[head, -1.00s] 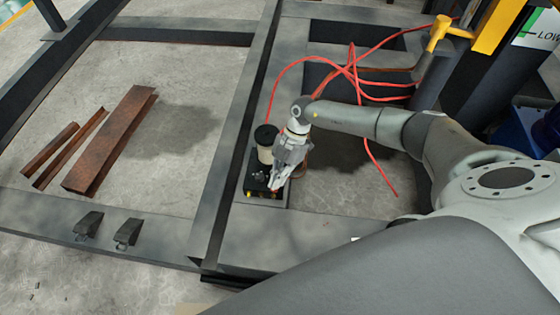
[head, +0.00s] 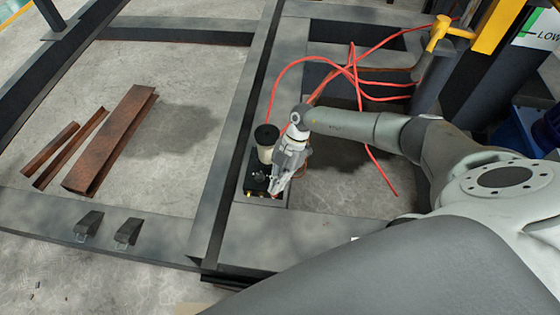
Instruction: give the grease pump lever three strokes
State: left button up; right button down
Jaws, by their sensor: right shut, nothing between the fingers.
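The grease pump (head: 258,182) is a small dark block with a pale, black-capped reservoir (head: 266,146), set on the grey steel frame in the middle of the head view. My right gripper (head: 273,193) points down at the pump's right front side, its fingers shut and empty. The fingertips are at or very close to the pump body; I cannot tell whether they touch it. The lever cannot be made out clearly, and the gripper covers part of that side. My left gripper is not in view.
Red hoses (head: 320,62) loop behind the pump and hang to its right. Rusty steel angles (head: 112,140) lie on the concrete at left. Two dark wedge-shaped blocks (head: 127,233) sit on the front beam. A yellow-topped post (head: 440,35) stands at back right.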

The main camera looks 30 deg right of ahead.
aim_at(277, 195)
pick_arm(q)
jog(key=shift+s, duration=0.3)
pick_arm(e)
jog(key=shift+s+a+f, duration=0.2)
jog(key=shift+s+f, duration=0.05)
jog(key=shift+f, duration=0.4)
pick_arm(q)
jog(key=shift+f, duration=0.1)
pick_arm(e)
jog(key=shift+f, duration=0.1)
jog(key=shift+s+a+f, duration=0.15)
jog(key=shift+s+f, duration=0.1)
jog(key=shift+f, duration=0.3)
jog(key=shift+s+a+f, duration=0.1)
jog(key=shift+s+f, duration=0.05)
jog(key=shift+f, duration=0.25)
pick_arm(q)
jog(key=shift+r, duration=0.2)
pick_arm(e)
jog(key=shift+f, duration=0.25)
jog(key=shift+s+a+f, duration=0.1)
